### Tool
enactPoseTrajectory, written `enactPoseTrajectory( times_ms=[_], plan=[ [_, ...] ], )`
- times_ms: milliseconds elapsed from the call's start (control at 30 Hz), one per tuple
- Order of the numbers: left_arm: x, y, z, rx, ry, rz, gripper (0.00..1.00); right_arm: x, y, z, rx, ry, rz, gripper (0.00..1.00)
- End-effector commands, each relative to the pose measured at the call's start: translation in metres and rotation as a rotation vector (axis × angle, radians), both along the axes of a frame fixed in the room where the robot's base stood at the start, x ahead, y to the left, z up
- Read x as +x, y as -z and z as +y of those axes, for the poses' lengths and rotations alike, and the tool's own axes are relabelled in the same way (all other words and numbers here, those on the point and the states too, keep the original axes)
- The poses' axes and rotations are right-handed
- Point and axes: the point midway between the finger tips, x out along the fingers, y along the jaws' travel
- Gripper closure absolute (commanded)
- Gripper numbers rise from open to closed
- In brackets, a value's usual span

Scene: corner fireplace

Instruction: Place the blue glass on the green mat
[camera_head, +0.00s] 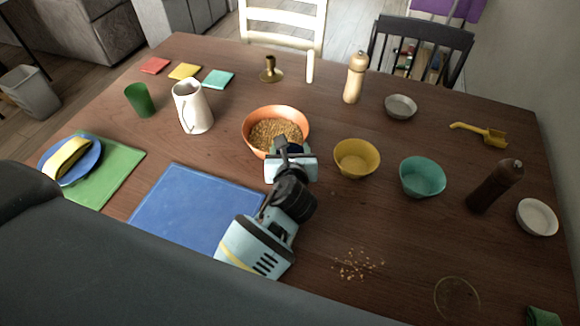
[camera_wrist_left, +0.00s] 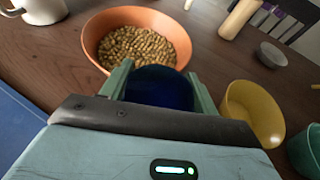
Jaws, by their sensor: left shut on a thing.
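The green mat (camera_head: 121,166) lies at the left of the table with a blue plate (camera_head: 94,163) on it; a yellow curved thing lies on the plate. The mat's right part is bare. My left gripper (camera_head: 288,148) is over the middle of the table, just in front of the orange bowl. In the left wrist view it is shut on the dark blue glass (camera_wrist_left: 160,88), which sits between its two fingers beside the orange bowl. In the head view the glass is mostly hidden by the gripper. My right gripper is not in view.
The orange bowl (camera_head: 304,121) of brown pieces, a yellow bowl (camera_head: 357,159) and a teal bowl (camera_head: 422,177) stand near the gripper. A blue mat (camera_head: 190,212) lies between gripper and green mat. A white jug (camera_head: 192,106) and green cup (camera_head: 140,99) stand behind.

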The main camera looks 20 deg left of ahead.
Motion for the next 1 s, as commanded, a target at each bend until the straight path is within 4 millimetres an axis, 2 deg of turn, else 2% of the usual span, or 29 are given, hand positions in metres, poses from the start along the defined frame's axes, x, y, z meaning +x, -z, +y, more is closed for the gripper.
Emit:
enactPoseTrajectory(
  times_ms=[33,100,133,367,467,800,1000],
  plan=[
    [0.000,0.000,0.000,0.000,0.000,0.000,0.61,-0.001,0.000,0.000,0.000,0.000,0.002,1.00],
    [0.000,0.000,0.000,0.000,0.000,-0.001,0.71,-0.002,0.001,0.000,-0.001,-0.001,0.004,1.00],
    [0.000,0.000,0.000,0.000,0.000,-0.001,0.72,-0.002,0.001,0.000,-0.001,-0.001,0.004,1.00],
    [0.000,-0.005,0.000,0.000,0.000,-0.002,0.72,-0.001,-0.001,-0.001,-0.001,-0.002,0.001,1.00],
    [0.001,-0.018,0.000,-0.001,0.001,-0.008,0.72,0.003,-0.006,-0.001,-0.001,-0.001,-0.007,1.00],
    [0.001,-0.082,0.000,0.001,0.000,-0.010,0.72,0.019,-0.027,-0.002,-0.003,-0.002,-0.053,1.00],
    [0.001,-0.100,0.000,0.001,0.000,-0.006,0.72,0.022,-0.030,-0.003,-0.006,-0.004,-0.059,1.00]
  ],
)
